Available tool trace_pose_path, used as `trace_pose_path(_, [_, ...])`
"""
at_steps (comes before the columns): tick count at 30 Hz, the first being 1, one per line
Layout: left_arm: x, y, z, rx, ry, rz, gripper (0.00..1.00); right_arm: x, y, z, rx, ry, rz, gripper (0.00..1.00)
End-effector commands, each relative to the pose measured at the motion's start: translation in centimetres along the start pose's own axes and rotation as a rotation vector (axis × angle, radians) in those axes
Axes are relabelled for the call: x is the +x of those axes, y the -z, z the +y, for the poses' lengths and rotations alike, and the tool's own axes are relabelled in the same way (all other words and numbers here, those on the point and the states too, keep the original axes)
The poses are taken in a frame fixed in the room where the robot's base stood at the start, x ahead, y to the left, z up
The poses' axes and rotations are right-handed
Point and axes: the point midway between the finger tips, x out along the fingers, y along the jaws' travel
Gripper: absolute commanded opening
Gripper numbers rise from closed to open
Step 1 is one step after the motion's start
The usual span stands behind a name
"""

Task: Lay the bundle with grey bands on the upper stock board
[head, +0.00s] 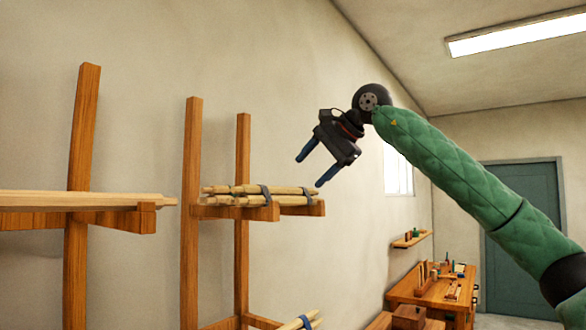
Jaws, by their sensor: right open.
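A bundle of pale sticks (230,190) with grey-blue bands lies roughly level across the upper wooden support (266,213) of the rack, with its right ends near the support's end. Another bundle of pale sticks (292,327) with a similar band shows partly at the bottom edge, on a lower level; the rest of it is cut off. My right gripper (308,172) is open and empty, with its dark blue fingers pointing down-left. In the picture it is above and right of the upper bundle, apart from it. My left gripper is out of view.
Wooden rack posts (190,240) stand along the wall at left. Long pale boards (80,200) lie on another rack arm at far left. A workbench (432,292) with small items, a little wall shelf (411,240) and a teal door (525,240) are at the back right.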

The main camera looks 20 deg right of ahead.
Motion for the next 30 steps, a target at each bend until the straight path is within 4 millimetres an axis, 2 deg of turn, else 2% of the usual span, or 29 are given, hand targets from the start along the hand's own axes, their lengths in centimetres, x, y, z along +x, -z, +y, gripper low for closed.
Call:
trace_pose_path(8, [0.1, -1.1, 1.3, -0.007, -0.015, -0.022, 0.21, 1.2, -0.1, 0.0, -0.002, -0.002, -0.001, 0.65])
trace_pose_path(13, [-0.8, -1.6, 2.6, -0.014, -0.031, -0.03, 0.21, 2.9, -0.1, 0.0, -0.002, -0.001, -0.001, 0.65])
trace_pose_path(24, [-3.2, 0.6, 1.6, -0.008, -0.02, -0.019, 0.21, 6.4, -0.1, 0.0, -0.001, -0.001, -0.002, 0.65])
trace_pose_path(30, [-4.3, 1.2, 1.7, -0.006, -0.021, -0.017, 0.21, 8.4, -0.2, 0.0, -0.002, -0.002, -0.002, 0.65])
